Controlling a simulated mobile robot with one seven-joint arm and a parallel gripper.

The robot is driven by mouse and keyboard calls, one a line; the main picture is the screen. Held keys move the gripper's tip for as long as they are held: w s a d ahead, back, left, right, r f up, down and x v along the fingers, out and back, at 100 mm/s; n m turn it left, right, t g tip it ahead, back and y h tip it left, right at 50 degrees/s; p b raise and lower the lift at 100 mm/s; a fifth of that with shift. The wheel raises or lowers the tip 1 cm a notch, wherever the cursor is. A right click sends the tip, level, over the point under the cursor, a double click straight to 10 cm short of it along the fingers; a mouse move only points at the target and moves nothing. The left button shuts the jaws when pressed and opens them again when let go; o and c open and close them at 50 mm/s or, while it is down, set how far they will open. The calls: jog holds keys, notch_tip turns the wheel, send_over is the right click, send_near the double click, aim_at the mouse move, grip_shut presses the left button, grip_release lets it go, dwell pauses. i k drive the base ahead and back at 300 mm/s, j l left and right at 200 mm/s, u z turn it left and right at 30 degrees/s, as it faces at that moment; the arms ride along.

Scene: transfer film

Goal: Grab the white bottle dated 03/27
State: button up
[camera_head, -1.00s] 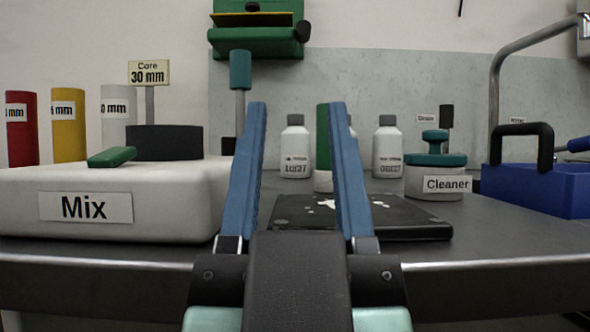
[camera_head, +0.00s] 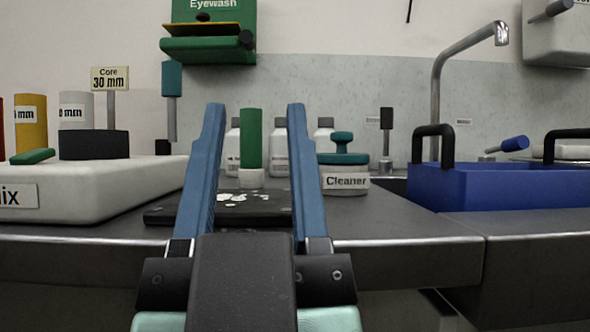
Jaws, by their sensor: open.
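Three white bottles with grey caps stand in a row at the back of the bench: a left one (camera_head: 232,150), a middle one (camera_head: 280,150) and a right one (camera_head: 324,140). Their dates are not readable now, so I cannot tell which is dated 03/27. The left bottle is partly behind my left finger and a green cylinder; the right one is partly hidden by my right finger and the Cleaner pot. My gripper (camera_head: 256,107) is open and empty, in front of the bottles. The left and middle bottles show between its fingers.
A green cylinder (camera_head: 251,135) with a white base stands between my fingers in view, by a black plate (camera_head: 160,213) with white scraps. The Cleaner pot (camera_head: 345,181) is right of them. A white Mix block (camera_head: 90,190) is left, a blue bin (camera_head: 490,187) right.

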aim_at(278, 163)
jog(key=k+l+u, duration=0.1)
jog(key=l, duration=0.3)
jog(key=k+l+u, duration=0.1)
jog(key=l, duration=0.3)
jog(key=k+l+u, duration=0.1)
jog(key=k+l, duration=0.3)
jog(key=l, duration=0.3)
jog(key=u, duration=0.2)
